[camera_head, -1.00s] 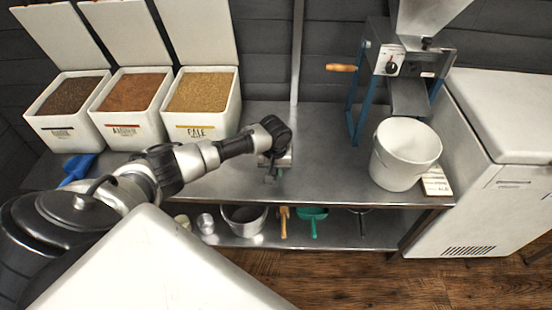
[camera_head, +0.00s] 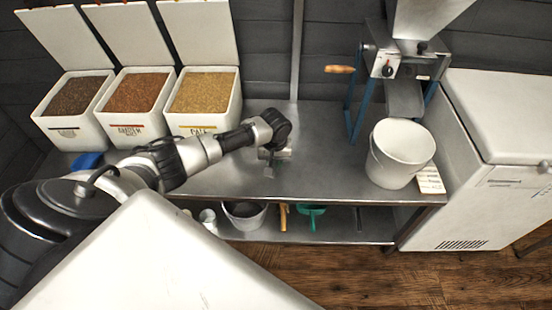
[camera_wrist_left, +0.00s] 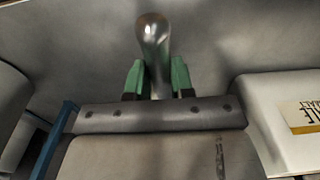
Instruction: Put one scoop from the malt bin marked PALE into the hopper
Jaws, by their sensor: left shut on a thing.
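The PALE malt bin (camera_head: 205,104) is the rightmost of three open white bins at the back left, full of light golden grain. Its label is partly hidden by my left arm. The bin's label side also shows at the right of the left wrist view (camera_wrist_left: 265,115). The hopper (camera_head: 428,14) is the grey metal funnel on the mill at the back right, cut off by the top edge. My left gripper (camera_head: 268,165) is over the middle of the steel table. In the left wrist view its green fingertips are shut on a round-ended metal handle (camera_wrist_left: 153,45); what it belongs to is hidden.
A white bucket (camera_head: 398,155) stands below the mill's chute, beside a small card. A blue object (camera_head: 87,160) lies by the bins, partly behind my arm. The lower shelf holds a pot (camera_head: 244,216) and a green scoop (camera_head: 310,214). The table between gripper and bucket is clear.

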